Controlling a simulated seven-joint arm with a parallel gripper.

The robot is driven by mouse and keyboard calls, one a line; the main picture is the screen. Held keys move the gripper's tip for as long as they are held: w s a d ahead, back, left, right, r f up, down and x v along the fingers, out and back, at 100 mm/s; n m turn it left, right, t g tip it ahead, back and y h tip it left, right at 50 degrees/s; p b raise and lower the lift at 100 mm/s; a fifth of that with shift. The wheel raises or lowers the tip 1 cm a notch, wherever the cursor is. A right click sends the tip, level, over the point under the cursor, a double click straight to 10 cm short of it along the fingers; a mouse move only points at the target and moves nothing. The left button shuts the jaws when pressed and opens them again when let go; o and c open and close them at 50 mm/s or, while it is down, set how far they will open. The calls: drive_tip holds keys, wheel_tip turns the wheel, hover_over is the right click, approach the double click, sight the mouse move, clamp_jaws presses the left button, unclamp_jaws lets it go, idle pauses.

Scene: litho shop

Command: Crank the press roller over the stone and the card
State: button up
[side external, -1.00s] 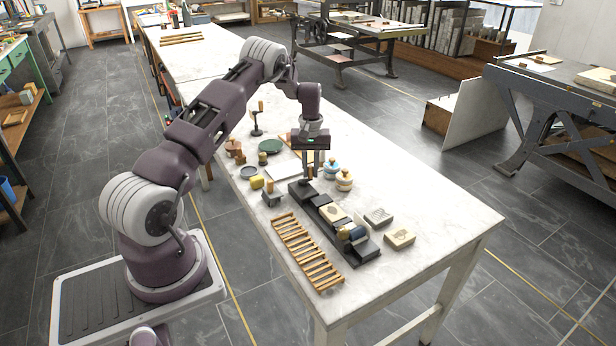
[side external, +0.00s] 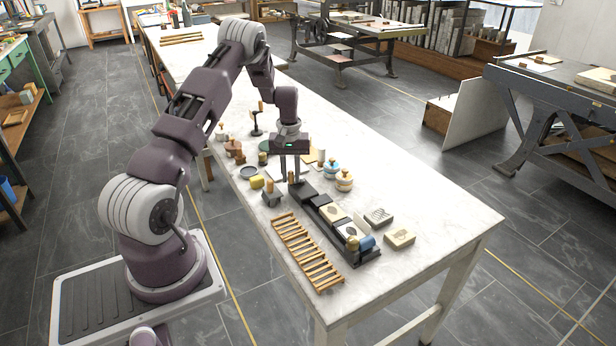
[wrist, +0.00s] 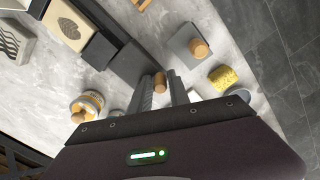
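The dark press bed (side external: 315,202) lies lengthwise on the white table. On it are a beige stone with a dark print (side external: 331,213) and a paler piece with a dark mark, perhaps the card (side external: 347,229). The blue press roller (side external: 367,242), with a brass-coloured round end, sits at the bed's near end, past both pieces. In the wrist view a leaf print on a beige face (wrist: 72,22) shows. My gripper (side external: 291,180) is at the bed's far end. Its fingers close on both sides of an upright wooden crank handle (wrist: 160,83). The crank arm is mostly hidden.
A slatted wooden rack (side external: 306,255) lies left of the bed. A yellow sponge (side external: 256,182) and a grey block with a wooden knob (side external: 271,194) stand left of the gripper. Lidded jars (side external: 344,180) and loose blocks (side external: 400,238) stand to the right. The front right tabletop is clear.

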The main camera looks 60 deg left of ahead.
drive_tip(key=shift+o, duration=0.6)
drive_tip(key=shift+r, duration=3.5)
drive_tip(key=s+d+r+m+t, duration=0.35)
drive_tip(key=d+r+m, duration=0.25)
drive_tip(key=d+r, duration=1.55)
drive_tip(key=s+d+m+t, duration=0.1)
drive_tip(key=s+d+m, duration=0.2)
drive_tip(key=s+d, duration=0.3)
drive_tip(key=s+d+r+m+t, duration=0.1)
drive_tip(key=s+d+m, duration=0.2)
drive_tip(key=s, duration=1)
drive_tip(key=d, duration=0.3)
drive_tip(key=shift+s+d, duration=0.15)
drive_tip(key=shift+d, duration=0.2)
